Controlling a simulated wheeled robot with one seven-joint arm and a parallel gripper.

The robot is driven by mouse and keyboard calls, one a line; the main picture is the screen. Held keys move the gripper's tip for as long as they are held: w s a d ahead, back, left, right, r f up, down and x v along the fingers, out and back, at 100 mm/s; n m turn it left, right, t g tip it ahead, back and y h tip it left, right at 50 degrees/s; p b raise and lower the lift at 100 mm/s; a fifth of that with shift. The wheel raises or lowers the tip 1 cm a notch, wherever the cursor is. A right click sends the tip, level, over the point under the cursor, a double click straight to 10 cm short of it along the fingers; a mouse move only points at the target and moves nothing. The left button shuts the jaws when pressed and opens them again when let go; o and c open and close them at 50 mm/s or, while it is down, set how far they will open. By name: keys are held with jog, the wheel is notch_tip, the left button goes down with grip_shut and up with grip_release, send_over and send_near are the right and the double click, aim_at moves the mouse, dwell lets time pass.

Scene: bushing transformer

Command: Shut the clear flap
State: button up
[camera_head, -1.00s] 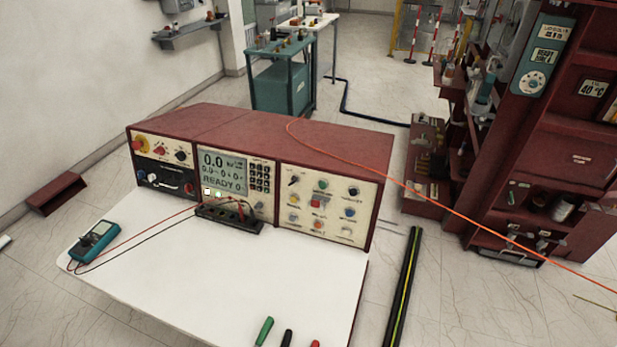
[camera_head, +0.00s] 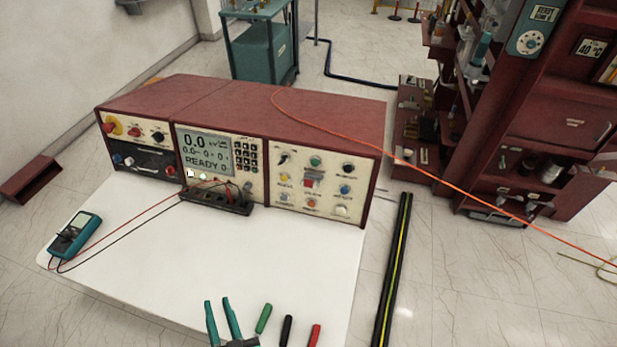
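The red test console (camera_head: 230,110) stands at the back of the white bench. I cannot make out a clear flap for certain on any panel at this size. The left panel (camera_head: 137,144) has a red-and-yellow knob, and the middle panel has a lit display (camera_head: 205,152) reading READY. My gripper is not in view.
On the white bench top (camera_head: 200,260) lie a teal multimeter (camera_head: 75,235) with leads, a black terminal strip (camera_head: 216,197), teal-handled pliers (camera_head: 222,322) and screwdrivers (camera_head: 286,330). An orange cable (camera_head: 440,183) crosses the console top towards the right. A red cabinet (camera_head: 560,130) stands at right.

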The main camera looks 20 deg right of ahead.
jog(key=w+a+r+n+g+y, duration=0.2)
jog(key=w+a+r+n+y, duration=0.35)
jog(key=w, duration=0.55)
jog(key=w+a+r+n+g+y, duration=0.1)
jog(key=w+a+r+n+y, duration=0.25)
jog(key=w+a+r, duration=0.65)
notch_tip(320, 180, up, 8)
jog(key=n+g+h, duration=0.6)
jog(key=g+h, duration=0.5)
jog(key=g, duration=0.2)
send_over(309, 184)
notch_tip(309, 184, down, 9)
jog(key=shift+w+a+r, duration=0.1)
jog(key=shift+a, duration=0.05)
jog(key=shift+f, duration=0.7)
jog(key=shift+c, duration=0.5)
